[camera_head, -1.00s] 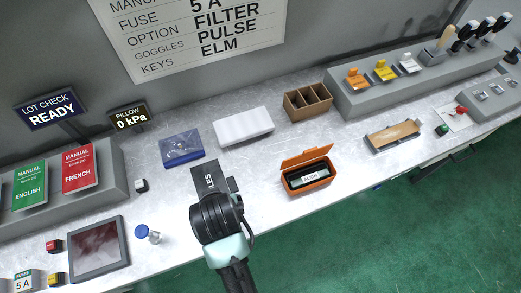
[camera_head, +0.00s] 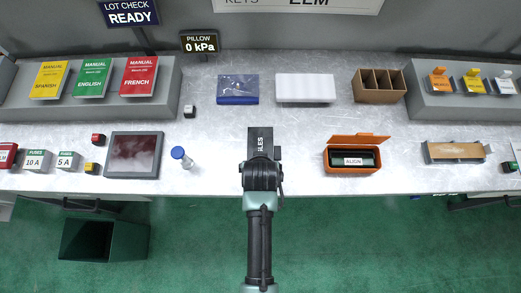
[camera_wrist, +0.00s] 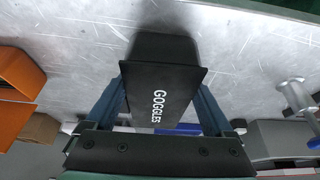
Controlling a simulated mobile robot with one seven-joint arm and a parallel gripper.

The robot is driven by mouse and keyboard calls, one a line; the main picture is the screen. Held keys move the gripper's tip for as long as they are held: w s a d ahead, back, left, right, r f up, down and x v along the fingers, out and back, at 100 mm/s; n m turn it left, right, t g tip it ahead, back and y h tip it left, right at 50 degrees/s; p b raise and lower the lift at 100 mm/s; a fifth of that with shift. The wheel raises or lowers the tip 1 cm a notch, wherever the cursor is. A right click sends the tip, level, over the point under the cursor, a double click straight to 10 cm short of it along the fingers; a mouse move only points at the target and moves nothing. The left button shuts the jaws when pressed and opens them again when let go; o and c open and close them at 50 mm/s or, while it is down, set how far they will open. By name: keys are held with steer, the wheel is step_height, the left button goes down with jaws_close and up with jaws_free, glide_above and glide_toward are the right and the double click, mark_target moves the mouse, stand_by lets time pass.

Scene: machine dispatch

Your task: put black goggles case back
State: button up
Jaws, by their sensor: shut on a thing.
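The black goggles case (camera_wrist: 166,85) fills the middle of the wrist view, with white lettering reading GOGGLES. My gripper (camera_wrist: 165,110) is shut on it, with one blue finger on each side. In the head view the case (camera_head: 262,140) shows as a dark block just beyond my wrist, above the front half of the table (camera_head: 220,140). My arm hides its near part. Whether it touches the table I cannot tell.
An open orange box (camera_head: 355,153) is right of the case. A dark bin (camera_head: 104,240) is on the floor.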

steer(key=shift+d, duration=0.1)
steer(key=o, duration=1.5)
steer(key=shift+f, duration=0.1)
steer(key=v, duration=1.2)
steer(key=w+r+t, duration=0.4)
steer(key=w+r, duration=0.2)
steer(key=r, duration=0.4)
steer(key=w+r+t, duration=0.3)
steer(key=w+r, duration=0.2)
steer(key=r, duration=0.5)
steer(key=w+r+t, duration=0.4)
steer(key=w+r, duration=0.2)
steer(key=r, duration=0.4)
steer(key=s+r+t, duration=0.3)
steer(key=r+t, duration=0.1)
steer(key=r, duration=0.7)
steer(key=s+r+t, duration=0.4)
steer(key=r, duration=0.7)
steer(key=s+r+t, duration=0.3)
steer(key=s+r, duration=0.1)
steer(key=r, duration=0.7)
steer(key=shift+r+t, duration=0.35)
steer(key=shift+t, duration=0.05)
